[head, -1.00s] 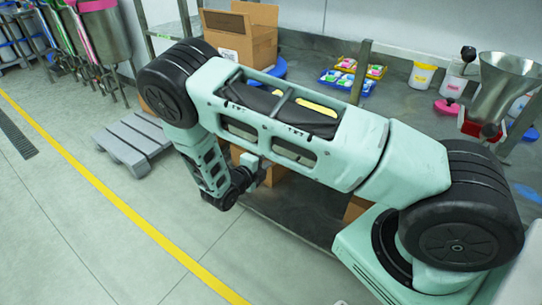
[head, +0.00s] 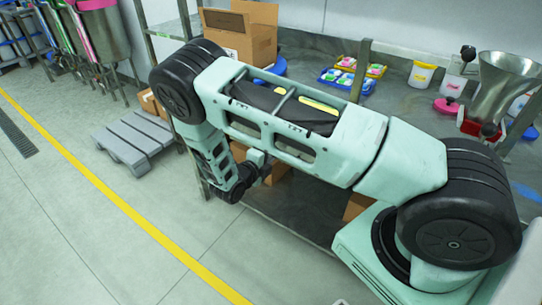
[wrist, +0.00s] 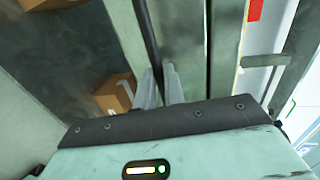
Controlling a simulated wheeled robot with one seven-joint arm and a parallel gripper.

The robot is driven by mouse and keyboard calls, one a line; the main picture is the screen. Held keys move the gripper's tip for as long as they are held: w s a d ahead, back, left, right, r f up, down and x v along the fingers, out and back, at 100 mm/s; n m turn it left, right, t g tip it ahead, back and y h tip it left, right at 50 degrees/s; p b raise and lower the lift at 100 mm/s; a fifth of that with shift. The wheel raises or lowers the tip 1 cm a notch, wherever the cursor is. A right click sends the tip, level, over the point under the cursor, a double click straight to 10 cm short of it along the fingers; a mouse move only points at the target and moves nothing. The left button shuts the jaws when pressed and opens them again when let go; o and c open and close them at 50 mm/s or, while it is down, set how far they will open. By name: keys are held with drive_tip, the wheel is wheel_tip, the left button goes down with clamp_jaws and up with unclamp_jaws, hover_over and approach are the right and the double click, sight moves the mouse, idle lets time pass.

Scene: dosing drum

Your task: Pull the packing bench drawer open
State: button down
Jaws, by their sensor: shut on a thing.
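In the wrist view my gripper (wrist: 160,88) has its two pale fingers shut on a long dark bar handle (wrist: 146,30). The handle runs from the top edge of the picture down between the fingertips. A grey-green panel (wrist: 186,45), which looks like the drawer front, lies right beside it. In the head view my arm covers the front of the packing bench (head: 405,120), so the drawer and handle are hidden there. My wrist is low, in front of the bench edge. How far the drawer stands out cannot be told.
Cardboard boxes sit under the bench, one showing in the wrist view (wrist: 114,94). On the bench top are an open carton (head: 240,35), a blue tray (head: 345,82) and a metal hopper (head: 505,80). A grey pallet (head: 135,140) lies at left; the floor in front is clear.

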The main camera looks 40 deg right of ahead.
drive_tip(key=f+v, duration=0.3)
drive_tip(key=v, duration=1.1)
drive_tip(key=a+f+b+v, duration=0.1)
drive_tip(key=f+v, duration=0.1)
drive_tip(key=v, duration=1.1)
drive_tip(key=shift+s+a+f, duration=0.3)
drive_tip(key=shift+a+f, duration=0.05)
drive_tip(key=shift+a, duration=0.05)
drive_tip(key=c, duration=1.5)
unclamp_jaws()
drive_tip(key=b+v, duration=0.3)
drive_tip(key=v, duration=1.4)
drive_tip(key=shift+a, duration=0.25)
